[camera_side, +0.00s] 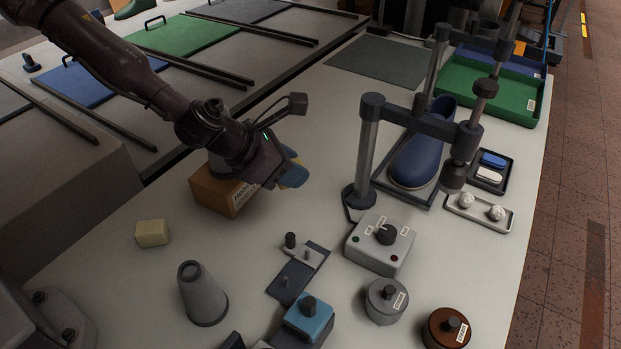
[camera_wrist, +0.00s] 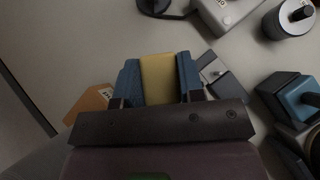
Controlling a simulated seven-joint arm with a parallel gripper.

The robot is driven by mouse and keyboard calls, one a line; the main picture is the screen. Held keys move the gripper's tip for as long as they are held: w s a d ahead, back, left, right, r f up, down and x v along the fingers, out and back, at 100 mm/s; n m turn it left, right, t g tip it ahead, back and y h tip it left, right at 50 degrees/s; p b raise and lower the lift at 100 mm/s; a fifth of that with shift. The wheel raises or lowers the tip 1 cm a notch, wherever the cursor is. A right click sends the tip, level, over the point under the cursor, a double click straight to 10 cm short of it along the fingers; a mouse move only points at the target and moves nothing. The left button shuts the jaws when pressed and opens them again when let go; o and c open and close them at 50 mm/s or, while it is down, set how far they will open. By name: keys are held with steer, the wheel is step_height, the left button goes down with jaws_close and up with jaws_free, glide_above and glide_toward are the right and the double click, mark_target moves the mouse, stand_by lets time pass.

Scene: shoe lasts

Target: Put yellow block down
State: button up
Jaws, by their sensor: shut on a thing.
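My gripper (camera_side: 292,174) is above the table near the middle of the side view, just right of a brown cardboard box. It also shows in the wrist view (camera_wrist: 158,82), where its two blue fingers are shut on the yellow block (camera_wrist: 158,72). The block fills the space between the fingers. In the side view only a little of the held block shows, and its height above the table is hard to tell. A separate pale yellow block (camera_side: 152,233) lies on the white table (camera_side: 115,262) at left, away from my gripper.
The cardboard box (camera_side: 218,192) stands beside my gripper. A grey cone (camera_side: 202,293), a grey plate with pegs (camera_side: 298,272), a blue knobbed block (camera_side: 309,320) and a control box (camera_side: 380,246) stand nearer the front. A press with a blue shoe last (camera_side: 417,160) is to the right.

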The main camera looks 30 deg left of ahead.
steer(key=a+r+n+t+y, duration=0.1)
steer(key=a+n+y, duration=0.4)
steer(key=a+n, duration=0.15)
steer(key=x, duration=0.5)
steer(key=w+d+r+x, duration=0.1)
steer(key=x, duration=0.4)
steer(key=d+x, duration=0.1)
steer(key=x, duration=0.4)
steer(key=shift+w+d+r, duration=0.15)
steer(key=shift+w+r, duration=0.05)
steer(key=shift+w, duration=0.3)
steer(key=shift+w+f, duration=0.2)
steer(key=shift+f, duration=1.5)
steer(key=shift+f, duration=0.15)
steer(key=o, duration=0.9)
